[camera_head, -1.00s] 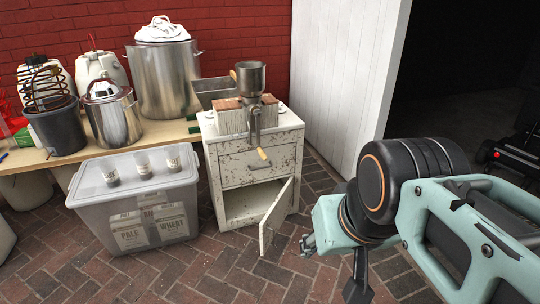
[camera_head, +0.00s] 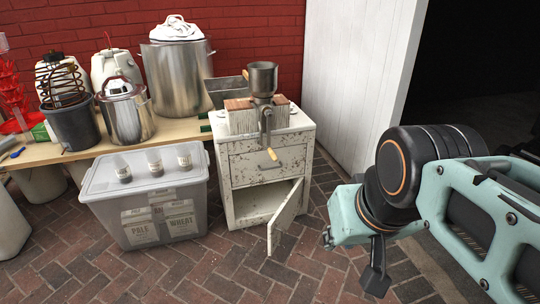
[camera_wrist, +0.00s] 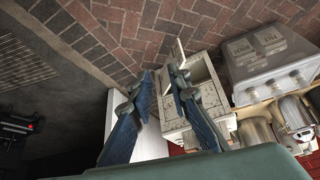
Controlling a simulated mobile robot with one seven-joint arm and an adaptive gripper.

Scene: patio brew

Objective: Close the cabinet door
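The small white, worn cabinet (camera_head: 225,185) stands on the brick floor, with a drawer (camera_head: 262,164) above a lower opening. Its cabinet door (camera_head: 287,216) stands open, swung outward from the right side of the opening, and the dark inside shows. The cabinet also shows in the wrist view (camera_wrist: 204,92), with the door as a thin pale panel (camera_wrist: 180,51) near the fingertips. My gripper (camera_wrist: 161,77) is open and empty, its two blue fingers apart. In the head view it is mostly hidden by my wrist, right of the door and apart from it.
A grain mill (camera_head: 262,85) stands on the cabinet. A clear lidded bin (camera_head: 105,208) with small jars on top stands close at its left. A wooden table (camera_head: 60,153) with pots is behind. A white panel door (camera_head: 345,75) is at the back right. Brick floor in front is free.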

